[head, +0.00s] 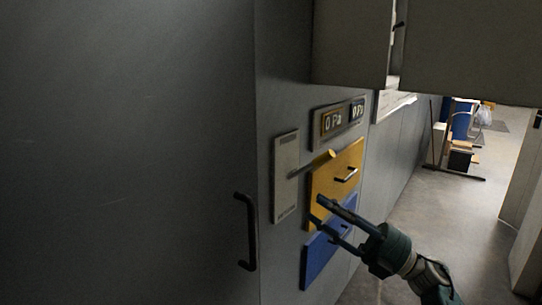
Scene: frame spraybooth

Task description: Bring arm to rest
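My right gripper (317,208) comes in from the lower right, its fingers pointing up and left. The two fingers are apart with nothing visible between them. In the picture the fingers overlap the lower part of a yellow panel (325,182) and the top of a blue panel (319,258). I cannot tell whether they touch either panel. My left gripper is not in view.
A large grey door (130,150) with a black handle (246,232) fills the left. Grey boxes (350,45) overhang above. Open floor (440,225) lies right.

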